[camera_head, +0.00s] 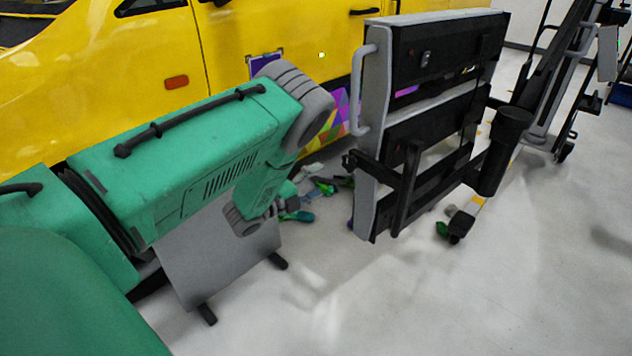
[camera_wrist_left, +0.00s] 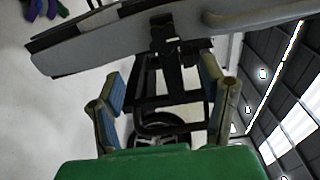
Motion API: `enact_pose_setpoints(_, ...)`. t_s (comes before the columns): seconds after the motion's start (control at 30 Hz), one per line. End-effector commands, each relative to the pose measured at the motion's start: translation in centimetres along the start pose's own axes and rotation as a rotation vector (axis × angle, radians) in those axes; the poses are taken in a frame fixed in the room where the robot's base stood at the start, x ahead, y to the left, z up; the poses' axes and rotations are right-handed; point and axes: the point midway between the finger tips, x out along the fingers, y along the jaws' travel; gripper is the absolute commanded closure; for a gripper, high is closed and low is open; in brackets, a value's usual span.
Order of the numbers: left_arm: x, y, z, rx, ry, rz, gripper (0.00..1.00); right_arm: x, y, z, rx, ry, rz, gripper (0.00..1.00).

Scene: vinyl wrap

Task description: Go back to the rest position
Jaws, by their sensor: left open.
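My left arm, green with grey joints, reaches in from the left of the head view and bends downward at its far end. My left gripper (camera_wrist_left: 164,84) shows in the left wrist view with its two fingers spread wide apart and nothing between them. In the head view the gripper is mostly hidden by my arm, and its fingers are hard to make out. A black-and-grey cart (camera_head: 375,95) stands beyond the arm. Black framework and a grey panel (camera_wrist_left: 90,47) lie beyond the open fingers in the wrist view. My right gripper is not in view.
A yellow car (camera_head: 225,45) fills the back left. A grey panel on black feet (camera_head: 215,260) stands under my arm. A black cylindrical holder (camera_head: 503,150) is on the cart's right side. Several small items lie on the floor near the cart. The front-right floor is clear.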

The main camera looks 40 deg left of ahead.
Motion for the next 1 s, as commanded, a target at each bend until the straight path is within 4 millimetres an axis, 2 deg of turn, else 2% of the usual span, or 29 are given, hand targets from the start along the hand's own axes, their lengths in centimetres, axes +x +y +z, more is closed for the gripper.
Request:
enact_pose_setpoints(0.37,-0.1,0.2,-0.1,-0.019,-0.009,0.013,0.35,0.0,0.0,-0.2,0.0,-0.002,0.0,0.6)
enact_pose_setpoints(0.47,-1.1,1.8,-1.1,-0.147,-0.072,0.102,0.35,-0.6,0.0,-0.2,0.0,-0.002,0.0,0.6)
enact_pose_setpoints(0.5,-2.0,2.9,-1.8,-0.242,-0.122,0.165,0.35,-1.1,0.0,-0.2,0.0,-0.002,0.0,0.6)
enact_pose_setpoints(0.57,-4.1,5.0,-3.5,-0.417,-0.22,0.283,0.35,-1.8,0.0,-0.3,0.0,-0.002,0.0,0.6)
enact_pose_setpoints(0.6,-6.0,6.4,-5.1,-0.54,-0.295,0.37,0.35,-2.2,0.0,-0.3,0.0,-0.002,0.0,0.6)
enact_pose_setpoints(0.67,-9.2,8.3,-7.6,-0.717,-0.417,0.495,0.35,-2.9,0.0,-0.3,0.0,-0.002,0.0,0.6)
enact_pose_setpoints(0.73,-13.3,9.9,-10.9,-0.898,-0.563,0.631,0.35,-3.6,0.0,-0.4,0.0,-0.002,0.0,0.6)
enact_pose_setpoints(0.87,-20.9,10.9,-16.6,-1.14,-0.829,0.842,0.35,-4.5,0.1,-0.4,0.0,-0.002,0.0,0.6)
enact_pose_setpoints(0.9,-23.1,10.8,-18.0,-1.191,-0.906,0.895,0.35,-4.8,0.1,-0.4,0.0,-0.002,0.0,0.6)
enact_pose_setpoints(1.0,-27.7,10.1,-21.0,-1.278,-1.072,0.998,0.35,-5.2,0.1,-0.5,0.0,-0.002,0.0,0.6)
